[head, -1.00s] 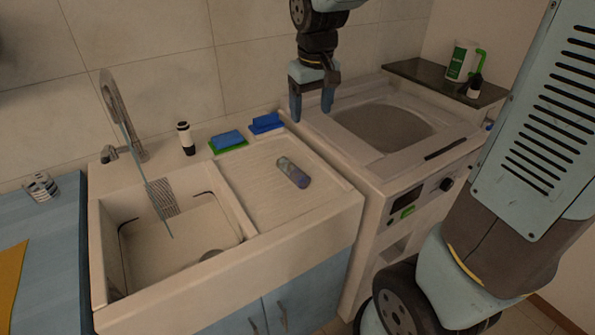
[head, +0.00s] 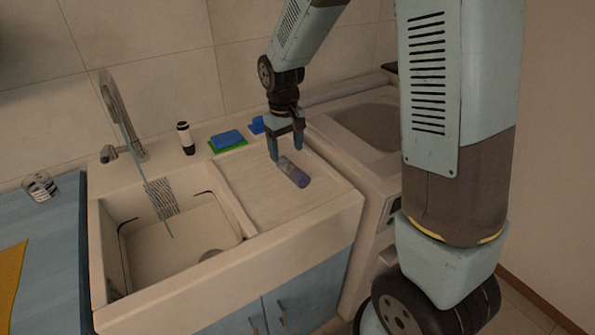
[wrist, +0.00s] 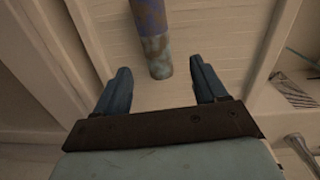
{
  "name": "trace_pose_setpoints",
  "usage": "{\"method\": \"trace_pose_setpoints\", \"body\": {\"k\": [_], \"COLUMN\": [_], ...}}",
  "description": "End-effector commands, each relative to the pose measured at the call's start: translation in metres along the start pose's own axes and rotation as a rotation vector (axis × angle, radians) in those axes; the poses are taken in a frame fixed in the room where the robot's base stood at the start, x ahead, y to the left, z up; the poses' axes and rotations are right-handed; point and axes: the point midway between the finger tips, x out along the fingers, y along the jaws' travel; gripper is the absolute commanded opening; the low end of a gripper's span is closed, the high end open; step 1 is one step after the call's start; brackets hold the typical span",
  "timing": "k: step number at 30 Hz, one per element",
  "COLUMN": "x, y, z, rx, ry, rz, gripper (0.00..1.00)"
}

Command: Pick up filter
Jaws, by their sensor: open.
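The filter looks to be the small cylinder (head: 294,172) lying on the sink's ribbed drainboard (head: 262,201), purple at one end and greyish, mottled at the other. In the wrist view the cylinder (wrist: 152,38) runs from the top edge down to just ahead of the fingertips. My gripper (head: 287,157) is open and empty, pointing down above the drainboard by the cylinder's far end. In the wrist view its two blue fingers (wrist: 160,80) stand apart on either side of the cylinder's line, touching nothing.
The sink basin (head: 190,255) and faucet (head: 115,100) are on the left. The washing machine (head: 350,135) is to the right, partly behind my arm.

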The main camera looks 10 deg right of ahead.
Motion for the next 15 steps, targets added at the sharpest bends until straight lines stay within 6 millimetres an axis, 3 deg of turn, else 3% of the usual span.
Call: {"method": "trace_pose_setpoints", "body": {"k": [8, 15], "x": [0.018, 0.049], "y": [0.001, 0.006], "z": [0.000, 0.003], "rx": [0.001, 0.000], "ry": [0.000, -0.002], "rz": [0.000, 0.000], "gripper": [0.71, 0.71]}}
